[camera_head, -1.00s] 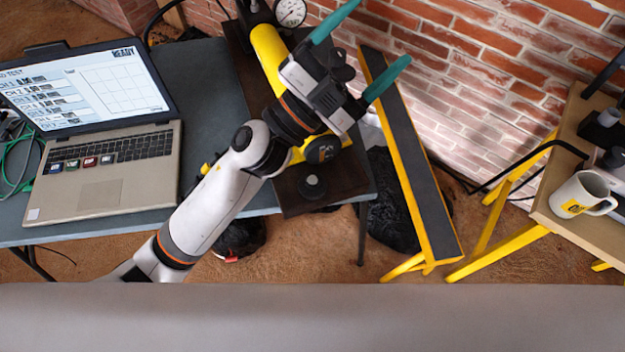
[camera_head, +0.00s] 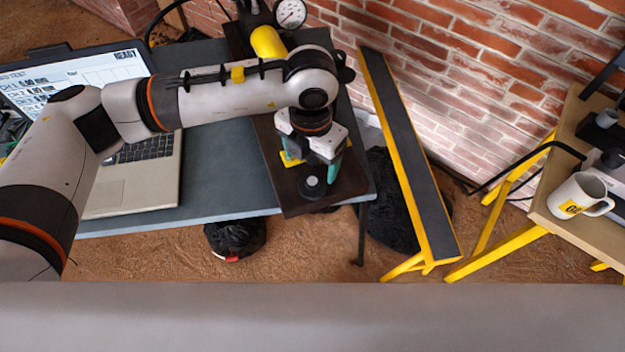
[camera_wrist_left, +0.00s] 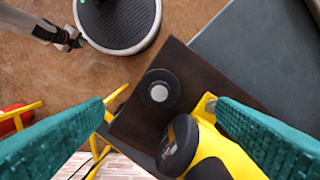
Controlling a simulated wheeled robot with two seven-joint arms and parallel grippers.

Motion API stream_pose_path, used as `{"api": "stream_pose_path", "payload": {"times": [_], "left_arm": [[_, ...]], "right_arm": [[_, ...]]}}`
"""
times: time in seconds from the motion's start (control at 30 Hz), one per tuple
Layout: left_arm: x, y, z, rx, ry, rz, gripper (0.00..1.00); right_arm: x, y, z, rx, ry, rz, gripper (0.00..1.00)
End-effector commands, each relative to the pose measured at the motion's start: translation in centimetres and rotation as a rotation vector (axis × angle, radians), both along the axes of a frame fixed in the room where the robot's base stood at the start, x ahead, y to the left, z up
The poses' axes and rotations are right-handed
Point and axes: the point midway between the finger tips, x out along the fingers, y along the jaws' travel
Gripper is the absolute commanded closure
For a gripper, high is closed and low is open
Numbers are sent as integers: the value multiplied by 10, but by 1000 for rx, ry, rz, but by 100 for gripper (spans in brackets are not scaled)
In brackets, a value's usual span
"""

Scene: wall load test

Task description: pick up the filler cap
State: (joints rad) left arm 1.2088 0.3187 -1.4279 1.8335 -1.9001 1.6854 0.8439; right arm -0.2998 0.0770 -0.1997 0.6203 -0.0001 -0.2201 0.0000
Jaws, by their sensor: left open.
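The filler cap (camera_head: 312,188), a small black round cap with a pale centre, sits on the dark base board (camera_head: 292,199) near its front end. In the left wrist view the cap (camera_wrist_left: 160,92) lies between my teal fingers and apart from both. My left gripper (camera_head: 321,168) points down just behind and above the cap, open and empty. In the left wrist view its fingers (camera_wrist_left: 160,108) are spread wide. The yellow pump body (camera_head: 268,42) on the board is partly hidden by my left arm.
A black knob (camera_wrist_left: 178,145) on the yellow body stands close beside the cap. A pressure gauge (camera_head: 290,13) is at the back. The laptop (camera_head: 140,195) is on the grey table (camera_head: 225,180), partly behind my arm. A yellow-edged beam (camera_head: 410,150) stands to the right.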

Motion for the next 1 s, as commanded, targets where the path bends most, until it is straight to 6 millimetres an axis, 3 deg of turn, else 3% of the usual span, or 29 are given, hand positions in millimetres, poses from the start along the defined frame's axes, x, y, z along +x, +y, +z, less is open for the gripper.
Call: {"api": "stream_pose_path", "payload": {"times": [0.13, 0.37, 0.7, 1.0], "left_arm": [[0, 0, -24, 0, 4, 1, 20], [0, -1, -42, -3, 3, -2, 20], [4, -3, -86, -3, 4, -2, 20], [4, -3, -90, -5, 2, -3, 23]], "right_arm": [[0, 0, 8, 0, 0, 0, 69], [0, 0, 12, 0, 0, 1, 69], [0, -3, 25, -4, 0, 2, 69], [0, -4, 25, -4, 1, 2, 69]]}}
